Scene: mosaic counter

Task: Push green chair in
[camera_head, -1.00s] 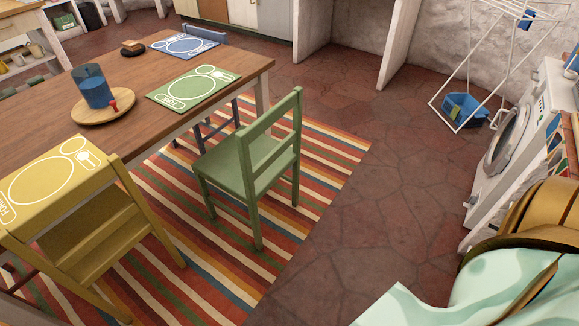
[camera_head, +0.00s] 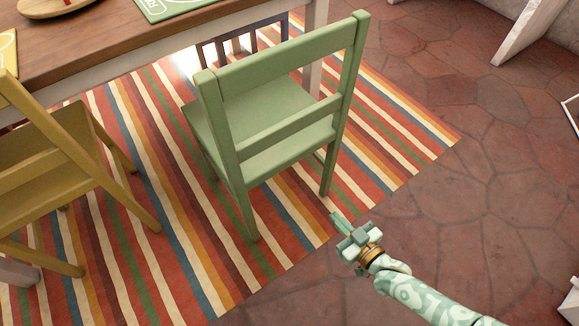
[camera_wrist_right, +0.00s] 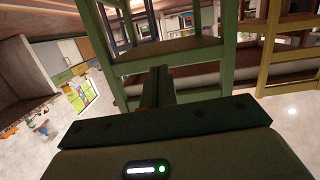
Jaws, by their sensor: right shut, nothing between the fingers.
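The green chair (camera_head: 285,130) stands upright on the striped rug in the head view, its back toward me and its seat facing the wooden table (camera_head: 120,40). A gap shows between its seat and the table edge. My right gripper (camera_head: 341,220) is shut and empty, low in front of the chair, near its right back leg. I cannot tell whether it touches the chair. In the right wrist view the shut fingers (camera_wrist_right: 160,86) point toward the green chair's frame (camera_wrist_right: 165,57). My left gripper is not in view.
A yellow chair (camera_head: 55,150) stands to the left of the green one, and shows at the right of the wrist view (camera_wrist_right: 290,45). A dark chair (camera_head: 245,42) is across the table. The striped rug (camera_head: 175,215) lies under the chairs.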

